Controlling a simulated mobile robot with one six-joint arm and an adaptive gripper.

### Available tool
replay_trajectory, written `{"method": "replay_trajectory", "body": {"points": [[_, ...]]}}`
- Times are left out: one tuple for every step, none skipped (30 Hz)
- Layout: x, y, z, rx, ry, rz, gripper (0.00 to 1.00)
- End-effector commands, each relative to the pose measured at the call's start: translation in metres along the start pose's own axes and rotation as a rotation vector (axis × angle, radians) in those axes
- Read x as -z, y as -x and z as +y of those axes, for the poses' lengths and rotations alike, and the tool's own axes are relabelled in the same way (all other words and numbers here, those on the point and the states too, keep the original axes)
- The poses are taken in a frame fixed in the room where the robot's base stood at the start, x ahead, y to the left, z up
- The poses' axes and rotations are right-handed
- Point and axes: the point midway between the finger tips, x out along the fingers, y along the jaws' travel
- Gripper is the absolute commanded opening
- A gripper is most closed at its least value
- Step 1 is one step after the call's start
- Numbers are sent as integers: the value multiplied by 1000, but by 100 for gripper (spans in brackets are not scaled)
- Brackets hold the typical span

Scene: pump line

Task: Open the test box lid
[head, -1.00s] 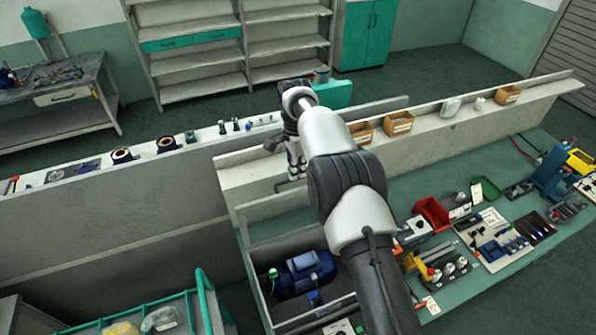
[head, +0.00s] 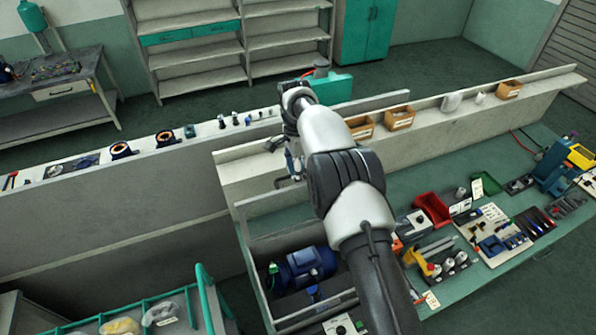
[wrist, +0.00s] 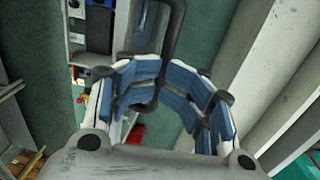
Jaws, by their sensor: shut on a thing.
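The test box (head: 262,290) stands at the bottom middle of the head view, with a blue motor (head: 305,268) inside it. A pale-framed panel, which looks like its lid (head: 275,201), stands raised along the far side of the box. My gripper (head: 291,165) is above the panel's upper edge, partly hidden by my arm. In the wrist view my gripper (wrist: 165,85) has its blue-padded fingers closed around a dark loop handle (wrist: 181,25).
A long ledge (head: 455,108) with orange bins (head: 398,118) runs behind the box. The green bench (head: 420,180) to the right is crowded with a red bin (head: 432,209) and tools. A green-railed cart (head: 205,300) stands at lower left.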

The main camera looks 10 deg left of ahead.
Motion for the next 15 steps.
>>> {"method": "replay_trajectory", "body": {"points": [[0,-4,1,-6,0,-1,30],[0,-3,1,-6,0,-1,30],[0,-2,1,-5,0,-1,30],[0,0,1,-5,0,-1,30],[0,3,1,-4,0,-1,30],[0,7,1,-3,0,-1,30],[0,12,0,-2,0,0,30],[0,17,0,-1,0,0,30],[0,25,0,1,0,0,30],[0,31,0,1,0,0,30],[0,37,0,3,0,0,30],[0,45,0,3,0,0,30],[0,51,0,3,0,0,30],[0,54,0,2,0,0,30],[0,58,0,1,0,0,30]]}}
